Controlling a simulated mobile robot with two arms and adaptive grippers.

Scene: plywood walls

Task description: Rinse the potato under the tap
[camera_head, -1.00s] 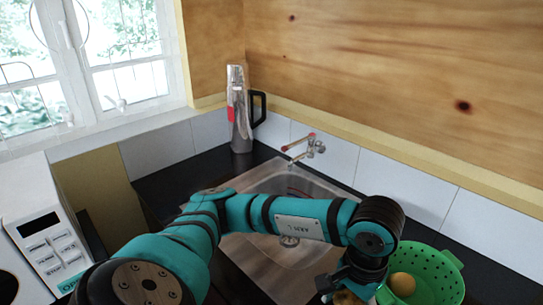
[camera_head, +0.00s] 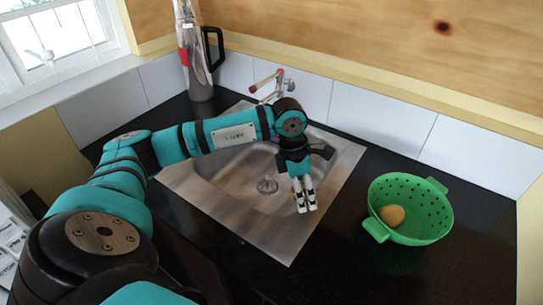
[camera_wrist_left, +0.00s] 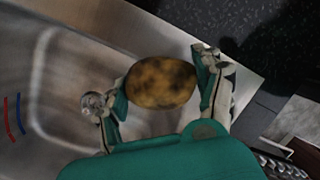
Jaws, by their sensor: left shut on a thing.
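A brown, dark-blotched potato (camera_wrist_left: 160,82) sits between the two fingers of my left gripper (camera_wrist_left: 162,95) in the left wrist view. My left gripper (camera_head: 304,202) is shut on it, pointing down over the right side of the steel sink (camera_head: 222,185) in the head view. The potato is mostly hidden behind the fingers there. The tap (camera_head: 270,82), with a red-tipped lever, is on the back wall, behind and left of the gripper. The potato is apart from it. I cannot tell if water runs. My right gripper is not in view.
A green colander (camera_head: 432,205) holding a yellow-brown round item (camera_head: 392,215) stands on the black counter (camera_head: 350,262) right of the sink. A steel flask (camera_head: 196,60) with a black handle stands at the back left. The counter front right is clear.

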